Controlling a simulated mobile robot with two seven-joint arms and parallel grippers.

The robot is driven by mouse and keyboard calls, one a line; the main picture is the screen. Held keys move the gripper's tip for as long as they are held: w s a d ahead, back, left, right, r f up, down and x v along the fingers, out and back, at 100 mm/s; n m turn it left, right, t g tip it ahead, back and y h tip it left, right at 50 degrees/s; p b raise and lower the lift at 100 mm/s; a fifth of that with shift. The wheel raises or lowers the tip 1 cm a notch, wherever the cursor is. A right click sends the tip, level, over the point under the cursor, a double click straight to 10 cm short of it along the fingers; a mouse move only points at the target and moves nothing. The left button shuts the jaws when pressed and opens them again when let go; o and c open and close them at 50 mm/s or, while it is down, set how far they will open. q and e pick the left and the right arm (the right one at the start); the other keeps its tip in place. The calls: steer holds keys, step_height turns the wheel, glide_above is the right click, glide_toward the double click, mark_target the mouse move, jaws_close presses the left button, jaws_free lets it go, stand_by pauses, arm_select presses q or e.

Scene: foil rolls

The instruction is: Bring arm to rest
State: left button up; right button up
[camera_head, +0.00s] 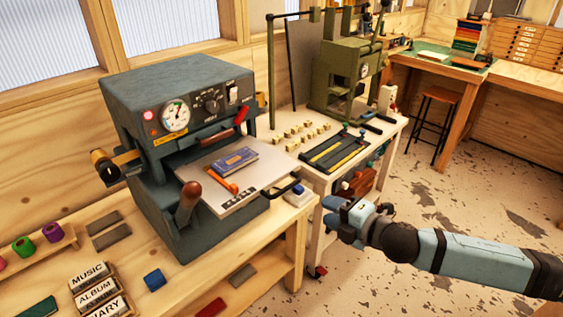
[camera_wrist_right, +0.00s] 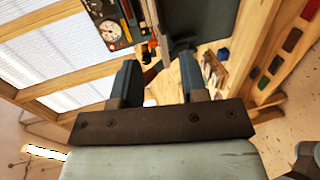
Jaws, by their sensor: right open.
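My right arm comes in from the right in the head view. Its gripper (camera_head: 343,217) hangs in the air in front of the bench, just right of the grey foil press (camera_head: 185,100). In the right wrist view the gripper's two fingers (camera_wrist_right: 157,80) stand apart with nothing between them. My left gripper is not in view. On the press's pulled-out plate (camera_head: 265,172) lie a blue book (camera_head: 234,160) and an orange strip-like tool (camera_head: 222,180).
Foil rolls (camera_head: 52,232) stand on a wooden rack at the left. Blocks marked MUSIC, ALBUM and DIARY (camera_head: 97,290) lie at the front left. A green machine (camera_head: 345,75) and small brass blocks stand on the second bench. The floor (camera_head: 440,210) at the right is open.

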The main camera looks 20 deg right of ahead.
steer(key=s+a+f+m+g+h+p, duration=0.1)
steer(key=s+a+f+m+p, duration=0.1)
steer(key=s+a+f+m, duration=0.4)
steer(key=s+a+f+m+g+h+p, duration=0.1)
steer(key=s+a+f+m+g+p, duration=0.1)
steer(key=s+a+f+m, duration=0.4)
steer(key=s+f+m+p, duration=0.1)
steer(key=s+f+m, duration=0.3)
steer(key=f+m, duration=0.3)
steer(key=shift+f+g, duration=0.3)
steer(key=shift+f, duration=0.35)
steer(key=shift+a, duration=0.1)
stand_by(0.7)
